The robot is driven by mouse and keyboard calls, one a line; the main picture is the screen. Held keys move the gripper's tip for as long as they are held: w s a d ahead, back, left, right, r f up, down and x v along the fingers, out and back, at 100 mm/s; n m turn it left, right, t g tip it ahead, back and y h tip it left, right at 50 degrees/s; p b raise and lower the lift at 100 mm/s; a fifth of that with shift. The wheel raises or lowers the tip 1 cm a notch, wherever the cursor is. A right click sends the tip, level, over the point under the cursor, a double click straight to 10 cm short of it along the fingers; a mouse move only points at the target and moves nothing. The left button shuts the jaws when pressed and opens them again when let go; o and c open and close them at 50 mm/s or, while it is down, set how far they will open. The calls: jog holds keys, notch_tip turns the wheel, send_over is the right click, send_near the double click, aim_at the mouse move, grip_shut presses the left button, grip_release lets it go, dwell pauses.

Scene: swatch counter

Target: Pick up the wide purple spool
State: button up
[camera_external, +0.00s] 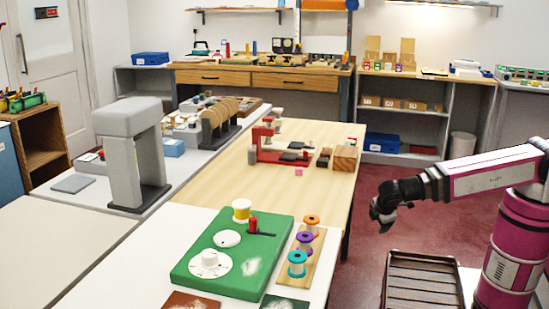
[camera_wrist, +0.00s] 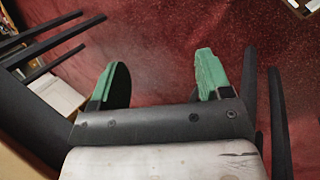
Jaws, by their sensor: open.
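The purple spool (camera_external: 304,242) stands on a small wooden board (camera_external: 317,262), between an orange spool (camera_external: 311,223) behind it and a teal spool (camera_external: 297,263) in front. All three seem to have pale or orange middles. My gripper (camera_external: 382,210) hangs in the air to the right of the counter, well apart from the spools. In the wrist view my gripper (camera_wrist: 160,82) has two green-tipped fingers spread apart with nothing between them. The wrist view shows no spool.
A green board (camera_external: 230,275) with white discs, a red-handled part and a yellow spool (camera_external: 241,211) lies left of the spools. A dark slatted tray (camera_external: 423,285) is below my arm. Red floor (camera_external: 385,185) lies between counter and arm. A grey arch (camera_external: 135,150) stands at left.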

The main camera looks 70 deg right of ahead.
aim_at(305, 236)
jog(key=w+a+r+n+t+y, duration=0.25)
jog(key=a+r+n+t, duration=0.25)
jog(key=a+r+n, duration=0.7)
jog(key=w+a+r+n+t+y, duration=0.25)
jog(key=a+r+t, duration=0.4)
jog(key=a, duration=1.15)
jog(key=w+a+r+n+t+y, duration=0.2)
jog(key=a+r+n+t+y, duration=0.15)
jog(key=a+r+n, duration=0.95)
jog(key=w+a+f+n+y, duration=0.1)
jog(key=a+f+n, duration=0.1)
jog(key=w+a+f+n+y, duration=0.1)
jog(key=w+a+f+n, duration=0.1)
jog(key=a, duration=0.1)
jog(key=w+a+f+n+y, duration=0.1)
jog(key=a+f+n+y, duration=0.1)
jog(key=a+f, duration=0.1)
jog(key=shift+w+a, duration=0.25)
jog(key=shift+w, duration=0.1)
jog(key=shift+d+x, duration=0.1)
jog(key=shift+x, duration=1.35)
jog(key=shift+d+x, duration=0.15)
jog(key=shift+x, duration=1.3)
jog(key=shift+r, duration=0.1)
jog(key=c, duration=1)
